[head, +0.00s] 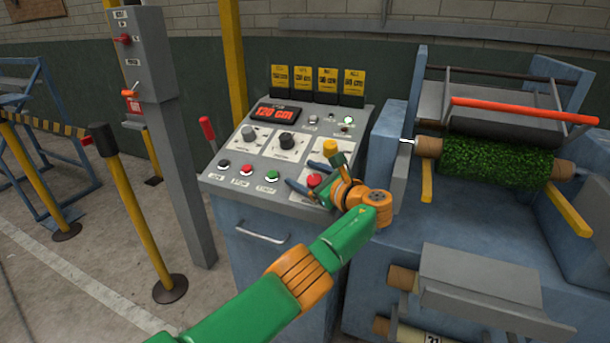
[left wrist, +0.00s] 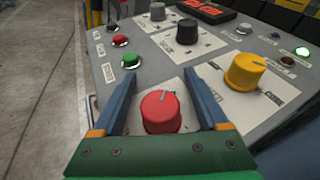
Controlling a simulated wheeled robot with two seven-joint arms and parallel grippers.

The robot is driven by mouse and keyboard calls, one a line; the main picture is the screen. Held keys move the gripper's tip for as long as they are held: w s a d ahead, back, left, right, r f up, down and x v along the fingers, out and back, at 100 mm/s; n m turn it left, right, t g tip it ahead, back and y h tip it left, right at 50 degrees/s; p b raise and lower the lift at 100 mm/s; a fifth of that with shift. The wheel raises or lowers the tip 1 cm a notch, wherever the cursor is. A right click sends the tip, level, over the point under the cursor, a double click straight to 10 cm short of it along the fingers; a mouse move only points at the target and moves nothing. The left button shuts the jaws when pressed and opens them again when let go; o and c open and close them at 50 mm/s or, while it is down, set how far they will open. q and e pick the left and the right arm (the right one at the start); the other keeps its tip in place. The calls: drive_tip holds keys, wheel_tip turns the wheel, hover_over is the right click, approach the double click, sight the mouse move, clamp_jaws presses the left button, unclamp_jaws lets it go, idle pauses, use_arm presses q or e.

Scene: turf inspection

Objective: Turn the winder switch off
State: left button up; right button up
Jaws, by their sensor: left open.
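The grey control panel (head: 222,176) carries several knobs and buttons. A red rotary knob (left wrist: 161,111) sits near its front edge, with a pale pointer mark toward its far side. The knob also shows in the head view (head: 314,180). My left gripper (head: 308,172) is open, with one blue finger on each side of the red knob; I cannot tell whether they touch it. A yellow knob (left wrist: 245,72) stands just beyond the right finger. The labels by these knobs are too blurred or covered to read, so I cannot tell which is the winder switch. My right gripper is out of view.
Red, black and green buttons (head: 272,175) line the panel's left front. Grey and black knobs (head: 286,140) and a red display (head: 276,113) lie behind. A turf roll (head: 495,160) on a blue machine is at right. Yellow posts (head: 135,215) stand at left.

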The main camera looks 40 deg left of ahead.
sight(316, 180)
use_arm(q)
drive_tip(key=shift+d, duration=0.15)
drive_tip(key=v, duration=0.7)
drive_tip(key=shift+p, duration=0.4)
